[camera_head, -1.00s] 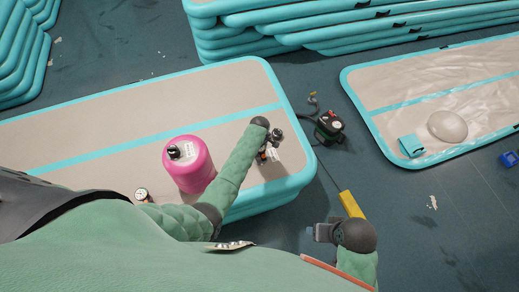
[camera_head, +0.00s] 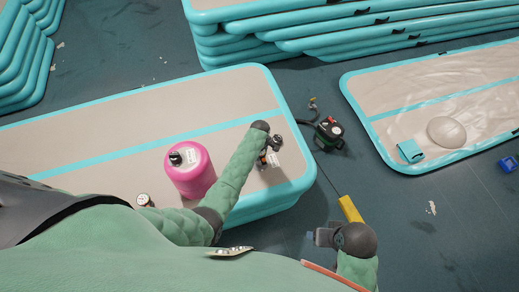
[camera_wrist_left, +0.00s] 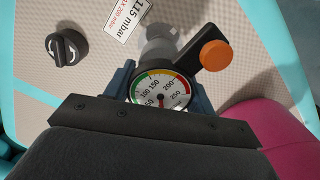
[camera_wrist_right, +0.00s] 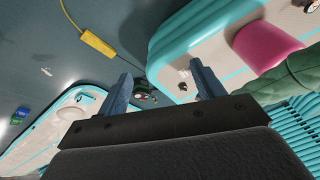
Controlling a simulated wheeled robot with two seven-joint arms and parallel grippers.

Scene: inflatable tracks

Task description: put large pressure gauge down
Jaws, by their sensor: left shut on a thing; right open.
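The large pressure gauge (camera_wrist_left: 160,91) has a round white dial with green, yellow and red bands. In the left wrist view it sits between the blue fingers of my left gripper (camera_wrist_left: 160,84), which is shut on it. Its grey fitting and a black arm with an orange knob (camera_wrist_left: 215,55) extend beyond the fingers. In the head view my left gripper (camera_head: 272,150) is over the right end of the teal-edged inflatable track (camera_head: 100,120). I cannot tell whether the gauge touches the surface. My right gripper (camera_head: 323,237) is open and empty, off the track's right side.
A pink cylinder (camera_head: 191,172) stands left of my left forearm, with a small gauge (camera_head: 145,200) beside it. A black valve cap (camera_wrist_left: 68,47) and a white 115 mbar label (camera_wrist_left: 122,18) show near the held gauge. A black pump (camera_head: 329,133) and yellow box (camera_head: 350,208) lie on the floor.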

